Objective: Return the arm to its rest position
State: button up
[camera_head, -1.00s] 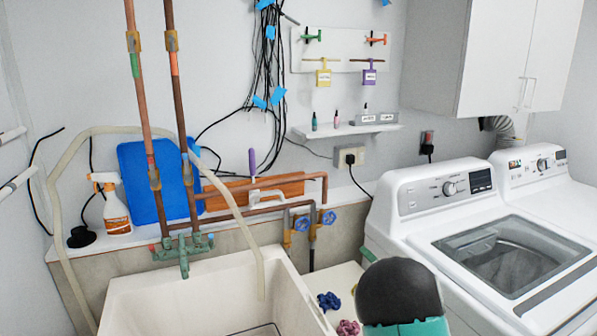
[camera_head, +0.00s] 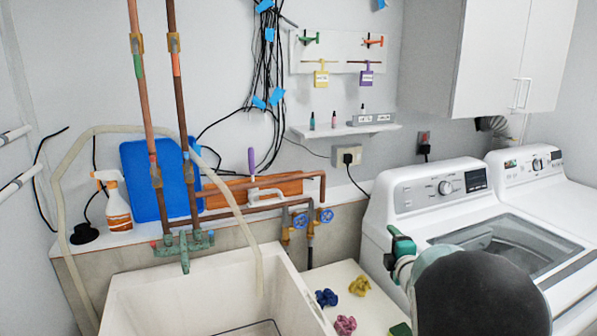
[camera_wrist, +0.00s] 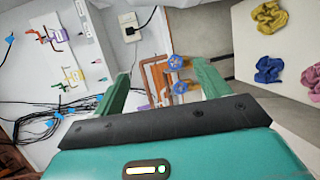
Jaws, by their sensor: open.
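My arm (camera_head: 480,290) shows at the lower right of the head view, with a dark rounded link in front of the white washing machine. Its green and grey parts reach up and left beside the machine's front left corner. In the wrist view my gripper (camera_wrist: 163,78) has its two green fingers spread apart with nothing between them. Beyond the fingers are the copper pipes (camera_wrist: 152,75) and blue valve handles (camera_wrist: 176,62), some distance away. In the head view my gripper's fingertips are not clearly seen.
The white washing machine (camera_head: 415,205) stands on the right, under a white cabinet (camera_head: 490,60). The sink (camera_head: 130,290) is at the lower left. Blue (camera_head: 326,298), yellow (camera_head: 360,286) and pink (camera_head: 345,325) crumpled cloths lie on the pale surface between them. A small shelf (camera_head: 345,130) holds little bottles.

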jog(key=s+r+m+g+h, duration=0.2)
jog(key=s+r+m, duration=0.2)
jog(key=s+m, duration=0.3)
jog(key=s+a+m+g, duration=0.3)
jog(key=s+m, duration=0.1)
jog(key=s, duration=0.7)
jog(key=s+a+m+g, duration=0.3)
jog(key=s+m, duration=0.1)
jog(key=s, duration=0.7)
jog(key=s+a+m+g+y, duration=0.1)
jog(key=s+a+m+g, duration=0.1)
jog(key=s, duration=0.9)
jog(key=shift+s+a+f+m+g, duration=0.25)
jog(key=shift+s+a+m+g, duration=0.15)
jog(key=shift+a+m, duration=0.5)
